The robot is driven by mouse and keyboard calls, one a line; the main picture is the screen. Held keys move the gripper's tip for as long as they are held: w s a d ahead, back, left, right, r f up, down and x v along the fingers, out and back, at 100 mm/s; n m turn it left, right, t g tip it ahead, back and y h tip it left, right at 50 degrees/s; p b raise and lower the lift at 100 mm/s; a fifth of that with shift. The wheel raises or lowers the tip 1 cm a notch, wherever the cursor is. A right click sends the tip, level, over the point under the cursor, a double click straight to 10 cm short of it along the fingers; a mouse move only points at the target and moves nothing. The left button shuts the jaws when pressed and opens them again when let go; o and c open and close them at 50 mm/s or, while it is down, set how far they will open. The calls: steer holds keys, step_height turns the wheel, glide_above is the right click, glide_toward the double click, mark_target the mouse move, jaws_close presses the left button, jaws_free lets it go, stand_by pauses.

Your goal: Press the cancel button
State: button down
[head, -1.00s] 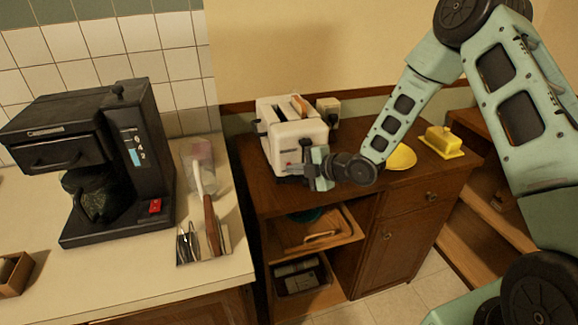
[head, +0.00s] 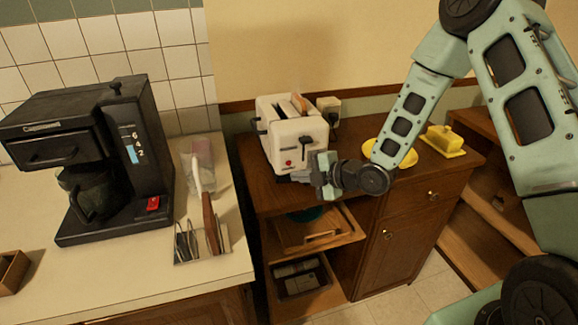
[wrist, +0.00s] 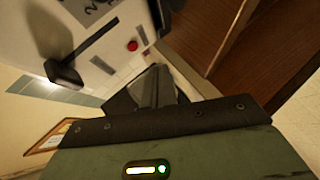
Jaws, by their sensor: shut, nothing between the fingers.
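The white toaster (head: 292,137) stands on the wooden cabinet with bread in its slots. Its front face carries a dark lever (head: 306,141) and a small red button (head: 289,163). In the wrist view the red button (wrist: 132,46) shows clear of my fingers, beside the dark lever (wrist: 62,72) on the tilted white toaster face. I cannot read a label on the button. My gripper (head: 303,176) is shut and empty, low at the toaster's front, right of and below the red button. In the wrist view its fingertips (wrist: 155,80) are just below the button; contact with the toaster cannot be told.
A yellow plate (head: 392,153) and yellow butter dish (head: 442,139) sit on the cabinet right of the toaster, behind my arm. A wall outlet (head: 329,107) is behind. The black coffee maker (head: 110,160) and utensils (head: 208,215) occupy the left counter.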

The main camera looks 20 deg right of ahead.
steer(key=shift+s+b, duration=0.3)
steer(key=shift+s, duration=0.9)
